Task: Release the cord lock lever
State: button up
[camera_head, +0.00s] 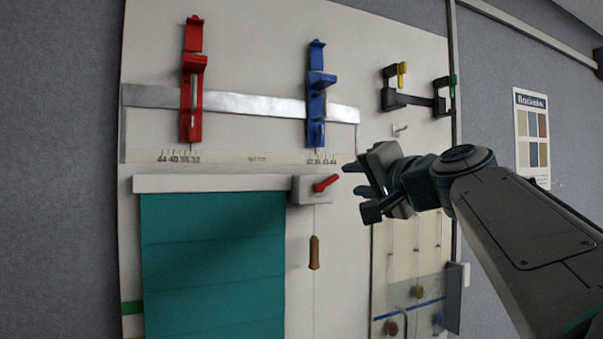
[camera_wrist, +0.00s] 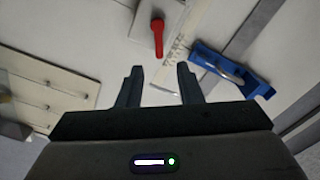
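The cord lock lever (camera_head: 327,183) is a small red handle on a light grey box (camera_head: 305,192) at the right end of the teal blind's headrail. It tilts up to the right in the head view. In the wrist view the red lever (camera_wrist: 158,38) lies beyond my fingertips, near the top centre. A cord with a brown wooden tassel (camera_head: 314,252) hangs below the box. My gripper (camera_head: 363,179) is just right of the lever, apart from it. In the wrist view my gripper (camera_wrist: 158,70) has its fingers spread with nothing between them.
A teal blind (camera_head: 212,265) hangs under a white headrail (camera_head: 212,183). Red (camera_head: 193,90) and blue (camera_head: 317,95) slide fixtures sit above on a metal rail. A black bracket (camera_head: 415,100) is at upper right. A panel with strings and coloured knobs (camera_head: 410,300) is below my arm.

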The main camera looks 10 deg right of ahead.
aim_at(334, 179)
jog(key=p+x, duration=0.1)
jog(key=x, duration=0.5)
jog(key=shift+w+p, duration=0.3)
jog(key=shift+p, duration=0.05)
